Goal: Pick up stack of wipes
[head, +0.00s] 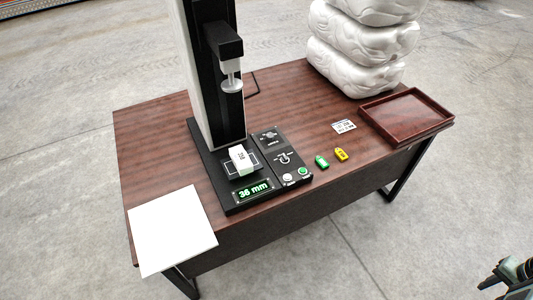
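My gripper (511,272) shows only partly at the bottom right corner, beyond the table and far from the block. Whether its fingers are open is not clear.
The machine's panel (271,139) and green display (254,190), reading 36 mm, flank the block. Green (322,162) and yellow (341,154) tags and a printed card (343,126) lie right. A brown tray (446,120), bulky white bundles (361,50) and a white sheet (173,229) occupy the wooden table.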

